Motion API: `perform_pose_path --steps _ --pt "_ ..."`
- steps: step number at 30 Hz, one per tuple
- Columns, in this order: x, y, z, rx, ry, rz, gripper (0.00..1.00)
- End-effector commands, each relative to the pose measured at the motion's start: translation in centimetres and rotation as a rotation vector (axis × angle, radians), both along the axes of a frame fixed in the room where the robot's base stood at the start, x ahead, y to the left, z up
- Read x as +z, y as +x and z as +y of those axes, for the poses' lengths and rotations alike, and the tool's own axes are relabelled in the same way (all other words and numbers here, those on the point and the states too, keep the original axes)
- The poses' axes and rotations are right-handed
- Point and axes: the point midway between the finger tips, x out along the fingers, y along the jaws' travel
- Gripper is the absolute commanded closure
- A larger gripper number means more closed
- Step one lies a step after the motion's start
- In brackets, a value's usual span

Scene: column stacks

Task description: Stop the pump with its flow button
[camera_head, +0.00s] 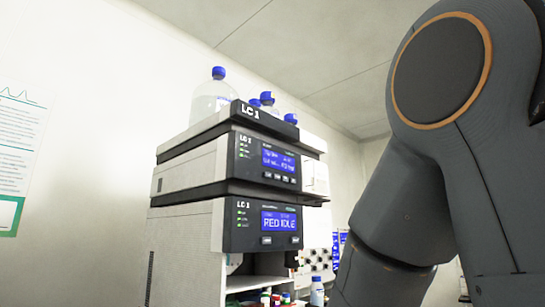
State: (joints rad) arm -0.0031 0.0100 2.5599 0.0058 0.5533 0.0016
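An instrument stack labelled LC 1 (248,112) stands at the middle of the view. Its upper module (195,170) has a lit blue display (280,160) with text too small to read surely, and a row of small buttons (281,178) below it. The lower module (186,232) has a blue display (280,221) that seems to read "RED IDLE", with two buttons (267,240) under it. Green indicator lights show on both panels. I cannot tell which module is the pump or which button is for flow. My gripper is out of view.
Bottles with blue caps (213,95) stand on top of the stack. My arm fills the right side. A poster (20,150) hangs on the left wall.

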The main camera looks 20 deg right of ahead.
Motion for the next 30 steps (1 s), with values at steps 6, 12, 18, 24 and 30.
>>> perform_pose_path --steps 6,12,18,24,30 --pt "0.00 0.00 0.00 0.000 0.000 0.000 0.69" --pt "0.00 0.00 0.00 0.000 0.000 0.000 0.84" --pt "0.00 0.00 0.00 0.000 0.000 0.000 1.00" --pt "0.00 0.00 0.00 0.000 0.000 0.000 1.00" --pt "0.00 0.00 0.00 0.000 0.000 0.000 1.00"
